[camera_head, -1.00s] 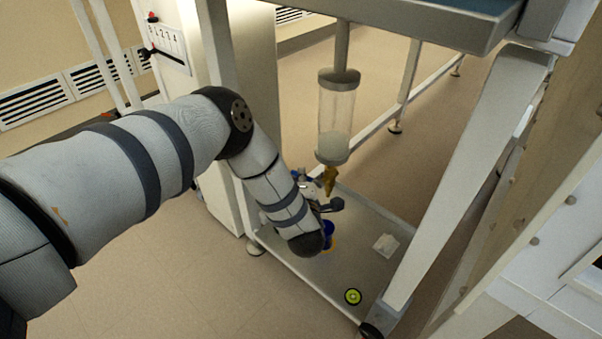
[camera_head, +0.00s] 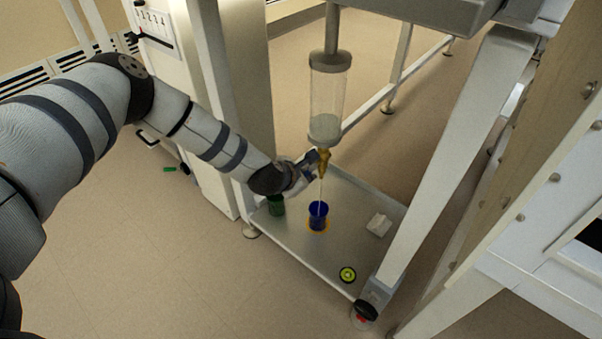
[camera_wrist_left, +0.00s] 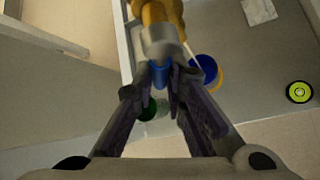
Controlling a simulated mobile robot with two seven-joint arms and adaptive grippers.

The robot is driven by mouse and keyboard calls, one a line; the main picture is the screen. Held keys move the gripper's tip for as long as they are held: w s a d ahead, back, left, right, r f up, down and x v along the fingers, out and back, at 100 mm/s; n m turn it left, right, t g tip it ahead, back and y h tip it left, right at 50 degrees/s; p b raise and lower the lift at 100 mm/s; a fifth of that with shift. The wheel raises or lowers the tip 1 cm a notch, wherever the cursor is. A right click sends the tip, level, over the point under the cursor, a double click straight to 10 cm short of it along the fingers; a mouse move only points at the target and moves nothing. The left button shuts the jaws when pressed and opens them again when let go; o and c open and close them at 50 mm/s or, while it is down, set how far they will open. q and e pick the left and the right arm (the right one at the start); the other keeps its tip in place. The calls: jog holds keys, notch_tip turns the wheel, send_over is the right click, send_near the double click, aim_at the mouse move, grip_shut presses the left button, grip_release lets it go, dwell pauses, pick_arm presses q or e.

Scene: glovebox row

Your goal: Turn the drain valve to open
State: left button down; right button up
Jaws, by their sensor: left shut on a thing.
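The brass drain valve (camera_head: 323,158) hangs under a clear cylinder (camera_head: 326,97) with pale contents at its bottom. A thin pale stream runs from the valve's outlet down to a blue cup (camera_head: 318,217) on the lower shelf. My left gripper (camera_head: 308,166) is at the valve's left side. In the left wrist view, its fingers (camera_wrist_left: 160,82) are shut on the valve's blue handle (camera_wrist_left: 160,73), just below the brass body (camera_wrist_left: 160,14). The fingers partly hide the handle. My right gripper is not in view.
The metal shelf (camera_head: 290,240) carries a green cup (camera_head: 276,205) left of the blue cup, a white block (camera_head: 379,224) and a round yellow-green item (camera_head: 348,274). Frame legs flank the shelf. A green piece (camera_head: 170,169) lies on the floor at left.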

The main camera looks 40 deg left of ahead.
pick_arm(q)
jog(key=shift+s+d+f+n+h+b, duration=0.15)
jog(key=shift+d+n+h+b, duration=0.35)
jog(key=shift+h+b, duration=0.4)
jog(key=shift+w+d+f+n+h+b, duration=0.15)
jog(key=shift+d+n+h+b, duration=0.3)
jog(key=shift+h+b, duration=0.45)
jog(key=shift+s+d, duration=0.1)
jog(key=c, duration=1.6)
grip_release()
jog(key=shift+c, duration=0.2)
jog(key=v, duration=1.2)
